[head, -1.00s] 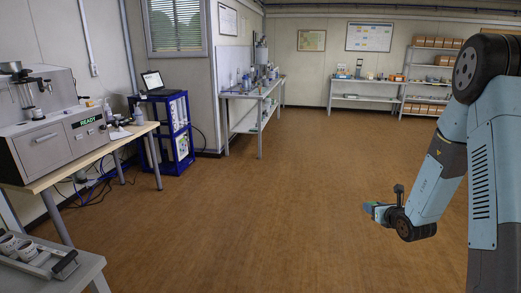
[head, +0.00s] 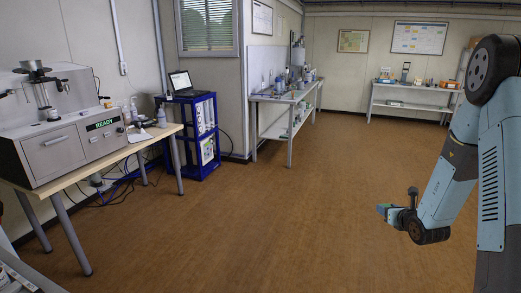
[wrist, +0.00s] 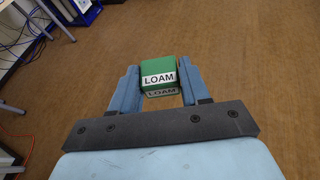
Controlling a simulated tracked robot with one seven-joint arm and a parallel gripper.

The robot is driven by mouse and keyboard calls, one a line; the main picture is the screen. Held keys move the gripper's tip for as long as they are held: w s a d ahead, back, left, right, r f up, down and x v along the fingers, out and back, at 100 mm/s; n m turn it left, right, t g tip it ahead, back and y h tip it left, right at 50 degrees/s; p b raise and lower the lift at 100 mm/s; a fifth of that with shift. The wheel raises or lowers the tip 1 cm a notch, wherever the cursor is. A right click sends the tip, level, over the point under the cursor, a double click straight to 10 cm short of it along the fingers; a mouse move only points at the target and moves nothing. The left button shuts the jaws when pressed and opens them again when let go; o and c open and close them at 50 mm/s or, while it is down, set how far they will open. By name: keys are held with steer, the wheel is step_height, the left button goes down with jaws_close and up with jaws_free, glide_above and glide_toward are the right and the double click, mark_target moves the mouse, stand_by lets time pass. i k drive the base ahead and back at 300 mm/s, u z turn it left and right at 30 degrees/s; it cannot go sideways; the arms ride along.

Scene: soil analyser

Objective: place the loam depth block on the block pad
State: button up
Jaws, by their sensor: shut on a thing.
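The loam depth block (wrist: 158,68) is green with a white label reading LOAM. In the wrist view it sits between the two fingers of my gripper (wrist: 160,88), which is shut on it and holds it above the brown floor. In the head view my gripper (head: 388,212) is at the lower right, in front of my arm, with a small bit of green at its tip. I cannot make out the block pad in either view.
A table (head: 105,158) with a grey analyser (head: 70,140) showing READY stands at the left. A blue rack (head: 195,135) with a laptop (head: 182,84) is beyond it. Benches (head: 285,98) stand farther back. The middle floor is clear.

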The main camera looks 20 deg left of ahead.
mark_target(36, 125)
steer(key=u, duration=0.15)
steer(key=i, duration=1.85)
steer(key=u, duration=0.4)
steer(key=i, duration=1.05)
steer(key=u, duration=0.65)
steer(key=i, duration=0.95)
steer(key=u, duration=1)
steer(key=i, duration=0.85)
steer(key=u, duration=0.85)
steer(key=i, duration=0.65)
steer(key=u, duration=0.25)
steer(key=k, duration=0.75)
steer(key=u, duration=0.05)
